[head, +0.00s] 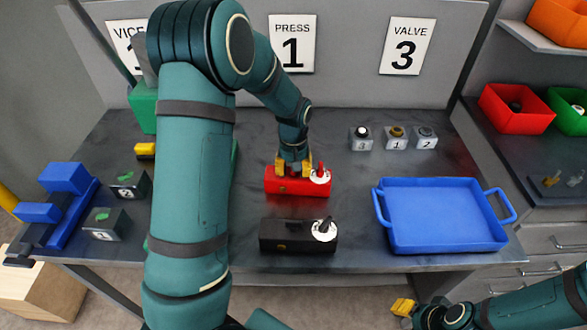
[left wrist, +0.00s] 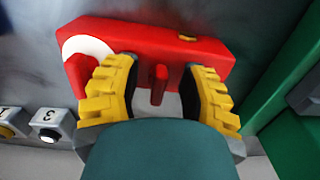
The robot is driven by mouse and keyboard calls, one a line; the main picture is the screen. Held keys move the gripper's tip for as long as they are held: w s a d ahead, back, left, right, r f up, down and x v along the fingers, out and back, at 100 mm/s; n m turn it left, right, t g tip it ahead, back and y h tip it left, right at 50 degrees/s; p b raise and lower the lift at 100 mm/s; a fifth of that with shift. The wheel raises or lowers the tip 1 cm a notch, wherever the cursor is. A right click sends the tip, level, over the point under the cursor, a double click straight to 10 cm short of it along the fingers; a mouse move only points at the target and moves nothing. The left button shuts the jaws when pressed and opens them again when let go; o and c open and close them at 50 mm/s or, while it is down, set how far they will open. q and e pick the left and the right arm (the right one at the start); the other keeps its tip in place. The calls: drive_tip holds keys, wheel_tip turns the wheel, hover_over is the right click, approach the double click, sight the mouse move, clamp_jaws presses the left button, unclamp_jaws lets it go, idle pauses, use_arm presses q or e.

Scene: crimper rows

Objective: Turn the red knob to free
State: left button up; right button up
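A red box (head: 284,187) stands on the dark bench. On its right end sits a white dial (head: 325,180) with a red knob (head: 321,169). In the left wrist view the red knob (left wrist: 78,76) and the white dial (left wrist: 88,46) are at the left, outside my fingers, partly covered by one. My left gripper (head: 294,168) is pointed down at the red box. In the left wrist view my left gripper (left wrist: 165,88) is open, its yellow fingers on either side of a small red upright part (left wrist: 158,86); contact cannot be told. My right gripper (head: 403,307) is low at the bottom right.
A black box (head: 283,237) with a black knob (head: 325,224) stands in front of the red box. A blue tray (head: 440,247) is to the right. Small grey blocks (head: 361,143) stand behind it. A blue vice (head: 66,178) is at the far left.

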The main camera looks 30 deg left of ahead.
use_arm(q)
wheel_tip(320, 180, up, 12)
idle(0.6)
idle(0.5)
